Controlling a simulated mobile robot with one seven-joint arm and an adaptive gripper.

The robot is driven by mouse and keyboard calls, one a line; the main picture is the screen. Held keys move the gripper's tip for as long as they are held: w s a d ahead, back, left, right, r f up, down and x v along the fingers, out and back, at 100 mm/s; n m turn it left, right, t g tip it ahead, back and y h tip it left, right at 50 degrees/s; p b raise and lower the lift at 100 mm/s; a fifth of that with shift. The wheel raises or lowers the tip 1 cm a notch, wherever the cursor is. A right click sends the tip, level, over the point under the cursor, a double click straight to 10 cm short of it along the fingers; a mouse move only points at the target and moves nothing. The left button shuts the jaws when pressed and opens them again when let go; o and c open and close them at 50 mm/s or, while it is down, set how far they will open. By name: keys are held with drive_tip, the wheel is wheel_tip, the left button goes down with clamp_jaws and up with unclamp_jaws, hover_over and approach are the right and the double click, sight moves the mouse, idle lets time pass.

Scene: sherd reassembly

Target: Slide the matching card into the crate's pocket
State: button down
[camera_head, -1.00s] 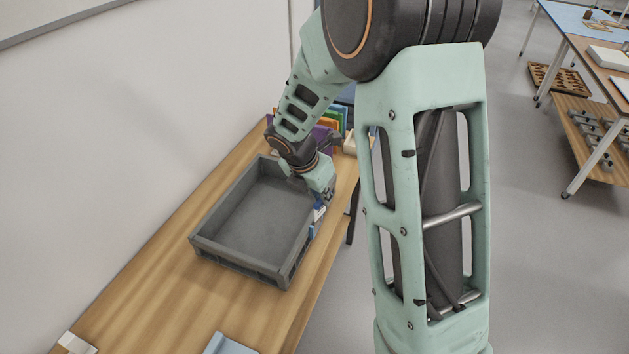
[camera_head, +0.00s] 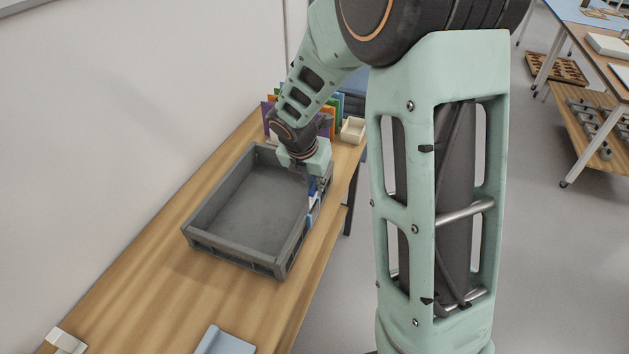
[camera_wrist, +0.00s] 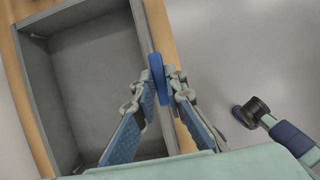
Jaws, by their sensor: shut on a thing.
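The grey crate (camera_head: 235,262) stands on the wooden table, open at the top and empty inside. In the wrist view its right wall (camera_wrist: 143,38) runs beside my gripper. My gripper (camera_head: 314,186) is at the crate's right wall, pointing down. In the wrist view my gripper (camera_wrist: 160,85) is shut on a blue card (camera_wrist: 157,72), seen nearly edge-on at the crate's right wall. White and blue patches show below the fingers on that side. The pocket is not clearly visible, and I cannot tell whether the card is in it.
Several coloured cards or folders, including a purple one (camera_head: 270,112), stand at the table's far end. A small pale box (camera_head: 352,130) is beside them. A light blue object (camera_head: 225,342) and a white object (camera_head: 65,341) lie near the front. Table to the crate's right is narrow.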

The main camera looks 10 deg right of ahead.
sight(315, 193)
idle(0.5)
drive_tip(key=shift+f+b, duration=0.95)
drive_tip(key=shift+f, duration=0.3)
drive_tip(key=shift+f, duration=0.1)
idle(0.5)
drive_tip(key=shift+f+b, duration=0.6)
drive_tip(key=shift+f, duration=0.15)
drive_tip(key=shift+f+b, duration=0.9)
drive_tip(key=shift+f, duration=0.35)
drive_tip(key=c, duration=1.9)
unclamp_jaws()
